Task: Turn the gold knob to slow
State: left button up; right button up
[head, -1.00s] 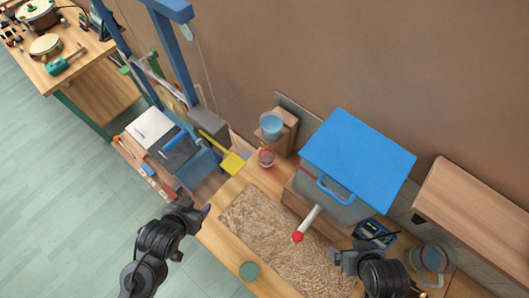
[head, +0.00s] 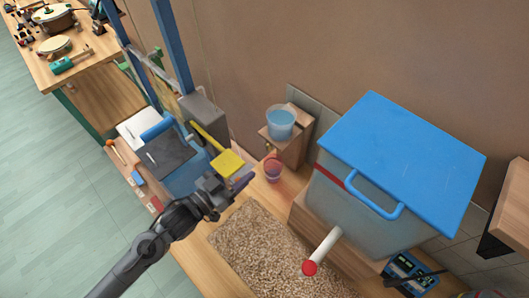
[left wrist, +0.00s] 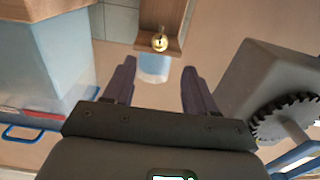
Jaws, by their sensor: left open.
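The gold knob (left wrist: 160,42) is small and round and shows in the left wrist view, on the front of a wooden stand (left wrist: 180,12). A pale blue bucket (left wrist: 153,68) shows beside it; the bucket also sits on the stand in the head view (head: 281,124). My left gripper (head: 243,184) is open and empty, in front of the stand and below it in the head view. In the left wrist view its fingers (left wrist: 155,82) are spread, with the knob beyond their tips, apart from them. I cannot read a slow marking. My right gripper is out of view.
A grey bin with a blue lid (head: 400,150) stands right of the stand. A small reddish cup (head: 273,170) is near my left gripper. A grey box with a toothed wheel (left wrist: 285,115) and a yellow paddle (head: 227,163) are close by. A pebbly mat (head: 255,250) lies in front.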

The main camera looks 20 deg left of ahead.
aim_at(267, 147)
pick_arm(q)
jog(key=x, duration=0.9)
jog(key=shift+w+d, duration=0.1)
jog(key=shift+w, duration=0.05)
jog(key=shift+c, duration=0.3)
jog(key=c, duration=1)
